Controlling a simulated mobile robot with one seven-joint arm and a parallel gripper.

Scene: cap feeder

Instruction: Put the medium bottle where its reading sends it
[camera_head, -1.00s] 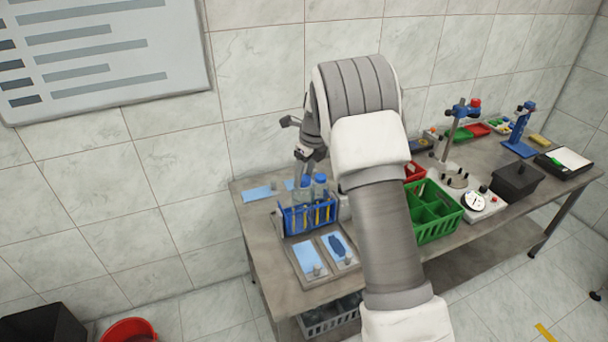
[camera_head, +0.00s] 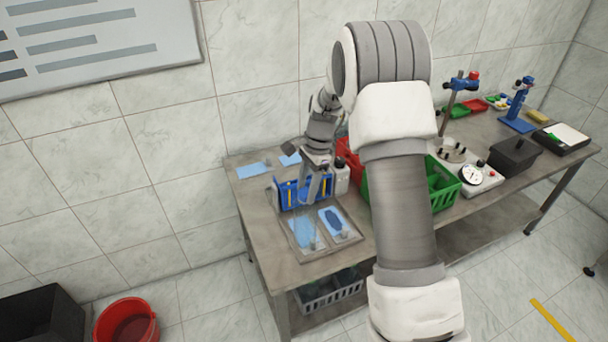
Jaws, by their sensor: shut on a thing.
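My gripper (camera_head: 315,188) points down at the left part of the table (camera_head: 262,222), at the front of the blue rack (camera_head: 286,194). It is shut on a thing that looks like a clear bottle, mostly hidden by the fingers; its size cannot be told. The rack holds yellow-marked tubes and is partly covered by my gripper. A pale bottle with a dark cap (camera_head: 342,177) stands just right of the rack.
A green crate (camera_head: 443,190) and a red bin (camera_head: 352,158) are partly behind my arm. A dial device (camera_head: 473,176), a black box (camera_head: 515,154) and a blue stand (camera_head: 518,122) stand to the right. A red bucket (camera_head: 126,325) and black bin (camera_head: 40,318) are on the floor.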

